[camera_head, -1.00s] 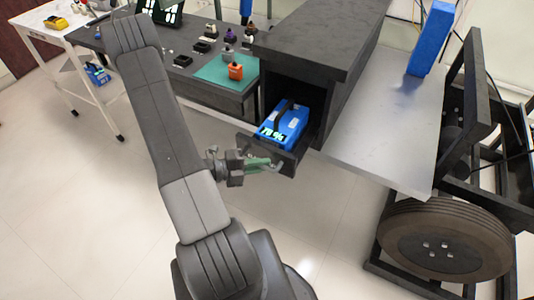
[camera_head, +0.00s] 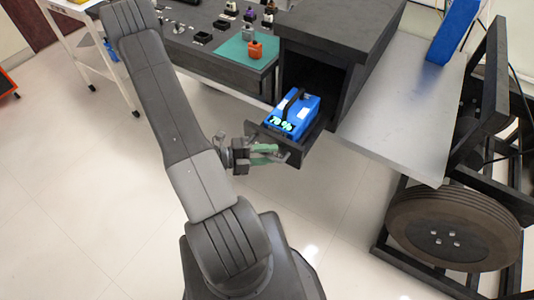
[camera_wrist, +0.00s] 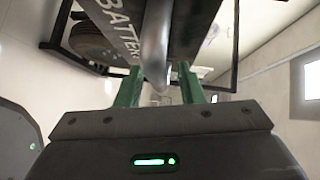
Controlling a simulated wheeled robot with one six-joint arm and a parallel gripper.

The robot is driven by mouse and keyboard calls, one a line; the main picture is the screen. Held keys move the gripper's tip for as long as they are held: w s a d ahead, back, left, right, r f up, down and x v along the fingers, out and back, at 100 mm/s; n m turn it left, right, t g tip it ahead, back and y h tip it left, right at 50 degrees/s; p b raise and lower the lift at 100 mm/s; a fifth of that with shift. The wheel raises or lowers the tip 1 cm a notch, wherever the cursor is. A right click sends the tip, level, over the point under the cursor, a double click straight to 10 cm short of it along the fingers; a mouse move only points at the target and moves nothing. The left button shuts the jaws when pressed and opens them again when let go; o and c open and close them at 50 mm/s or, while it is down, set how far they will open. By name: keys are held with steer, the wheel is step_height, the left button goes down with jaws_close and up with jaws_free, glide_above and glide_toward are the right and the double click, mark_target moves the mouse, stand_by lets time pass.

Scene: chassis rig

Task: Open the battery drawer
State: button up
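The battery drawer (camera_head: 262,134) is a dark tray pulled well out of the dark cabinet. A blue battery (camera_head: 292,112) with a black handle and a lit green charge display sits in it. My gripper (camera_head: 268,153) is at the drawer's front, with green fingers. In the wrist view, the drawer front (camera_wrist: 188,30) bears "BATTERY" lettering. A grey bar handle (camera_wrist: 155,45) runs down between my two fingers (camera_wrist: 159,88).
The cabinet (camera_head: 335,35) stands behind the drawer, with a metal shelf (camera_head: 400,120) at its right. A wheel (camera_head: 455,228) and black frame are at the lower right. A workbench (camera_head: 215,60) with small parts and a green mat is behind. The floor left of my arm is clear.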

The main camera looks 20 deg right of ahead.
steer(key=shift+a, duration=0.15)
steer(key=w+a+r, duration=0.1)
steer(key=a+r, duration=0.1)
steer(key=a, duration=1.1)
steer(key=shift+a+p, duration=0.15)
steer(key=shift+p, duration=0.3)
steer(key=shift+w, duration=0.1)
steer(key=shift+s+d+f+b, duration=0.2)
steer(key=shift+d+f, duration=0.15)
steer(key=shift+d, duration=1.9)
steer(key=shift+s+d+f+b, duration=0.1)
steer(key=shift+s+d+f, duration=0.15)
steer(key=shift+d, duration=2)
steer(key=shift+s+d+f+b, duration=0.15)
steer(key=shift+d+f, duration=0.25)
steer(key=shift+d, duration=1.85)
